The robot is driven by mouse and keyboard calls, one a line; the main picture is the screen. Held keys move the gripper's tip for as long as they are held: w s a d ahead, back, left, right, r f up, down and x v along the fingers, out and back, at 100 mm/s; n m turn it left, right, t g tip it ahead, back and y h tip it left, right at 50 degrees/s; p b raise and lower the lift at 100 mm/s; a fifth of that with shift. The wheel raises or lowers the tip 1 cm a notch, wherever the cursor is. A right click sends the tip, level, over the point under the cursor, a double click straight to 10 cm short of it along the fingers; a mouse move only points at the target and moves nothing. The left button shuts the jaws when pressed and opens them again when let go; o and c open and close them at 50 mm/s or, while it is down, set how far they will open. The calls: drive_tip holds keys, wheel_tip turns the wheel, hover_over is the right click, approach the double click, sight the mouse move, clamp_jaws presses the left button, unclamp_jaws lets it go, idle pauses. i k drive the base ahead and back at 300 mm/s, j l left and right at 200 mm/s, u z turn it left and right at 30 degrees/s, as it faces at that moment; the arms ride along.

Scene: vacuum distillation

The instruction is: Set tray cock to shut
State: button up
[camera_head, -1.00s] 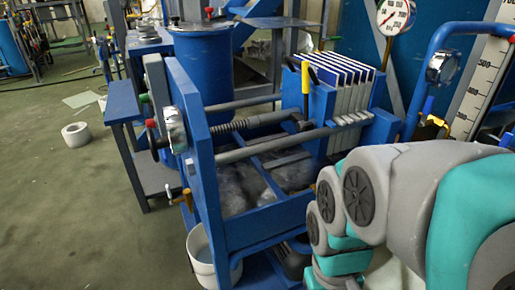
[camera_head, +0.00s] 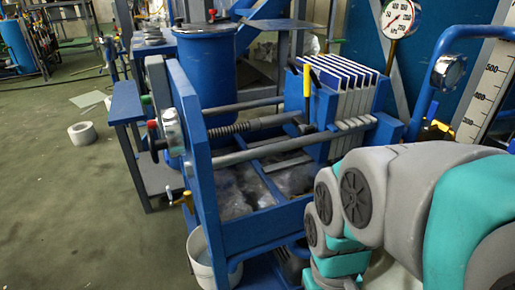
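Another yellow handle (camera_head: 307,78) stands upright at the white plate stack. A further yellow-handled fitting (camera_head: 437,130) is at the right, partly behind my arm. My arm fills the lower right, but my gripper is out of view.
The blue press frame (camera_head: 195,150) with its rods and screw takes up the middle. A blue drum (camera_head: 207,65) stands behind it, and a pressure gauge (camera_head: 398,18) is at the top right. A white roll (camera_head: 82,133) lies on the mostly clear floor at left.

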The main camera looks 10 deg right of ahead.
sight(167, 188)
drive_tip(key=j+u, duration=0.25)
drive_tip(key=j, duration=0.2)
drive_tip(key=i+j+u, duration=0.25)
drive_tip(key=j, duration=1.75)
drive_tip(key=l, duration=0.7)
drive_tip(key=z, duration=0.05)
